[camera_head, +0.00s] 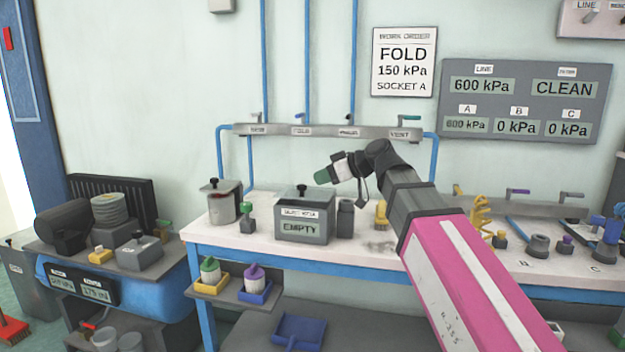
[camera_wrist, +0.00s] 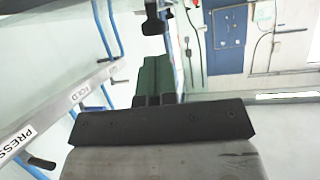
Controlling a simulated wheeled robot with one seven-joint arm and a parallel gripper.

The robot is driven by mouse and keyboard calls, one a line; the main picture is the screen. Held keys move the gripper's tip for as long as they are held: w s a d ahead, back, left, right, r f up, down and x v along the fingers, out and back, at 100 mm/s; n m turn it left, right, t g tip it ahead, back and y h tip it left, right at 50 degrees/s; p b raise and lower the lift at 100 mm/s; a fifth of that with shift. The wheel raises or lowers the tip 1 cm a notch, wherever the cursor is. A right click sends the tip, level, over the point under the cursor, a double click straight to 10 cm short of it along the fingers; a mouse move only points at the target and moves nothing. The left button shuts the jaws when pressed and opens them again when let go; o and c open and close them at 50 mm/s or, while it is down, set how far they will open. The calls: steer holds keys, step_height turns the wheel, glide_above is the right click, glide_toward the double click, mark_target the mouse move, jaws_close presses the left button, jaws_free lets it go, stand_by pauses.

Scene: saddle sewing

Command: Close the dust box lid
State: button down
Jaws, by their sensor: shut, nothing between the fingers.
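A grey box (camera_head: 304,230) with an "EMPTY" display stands on the workbench; the smaller label above the display is too blurred to read. It may be the dust box. A black knob (camera_head: 301,190) stands at its top, and I cannot tell whether its lid is fully shut. My gripper (camera_head: 322,177) has green fingertips and is in the air above and slightly right of the box, apart from it, pointing left. In the wrist view the green fingers (camera_wrist: 150,80) are together with nothing between them. The box is not clearly seen in the wrist view.
A lidded jar (camera_head: 224,206) and a small green-topped piece (camera_head: 248,218) stand left of the box, a dark cylinder (camera_head: 345,219) right of it. A valve rail (camera_head: 320,131) with blue pipes runs behind. Several fittings fill the right bench. My arm crosses the middle.

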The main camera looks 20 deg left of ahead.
steer(key=w+a+r+n+g+h, duration=0.1)
steer(key=w+a+r+n+h, duration=0.1)
steer(key=a+r+h, duration=0.4)
steer(key=h, duration=0.4)
glide_toward(302, 186)
steer(key=x, duration=0.5)
steer(key=w+x, duration=0.1)
steer(key=x, duration=0.1)
steer(key=shift+a+f, duration=0.1)
steer(key=shift+a, duration=0.25)
steer(key=shift+s+d+f+n+t, duration=0.1)
steer(key=shift+s+f+n+t, duration=0.25)
steer(key=shift+f+t, duration=0.2)
steer(key=shift+s+f, duration=0.2)
steer(key=shift+f, duration=0.3)
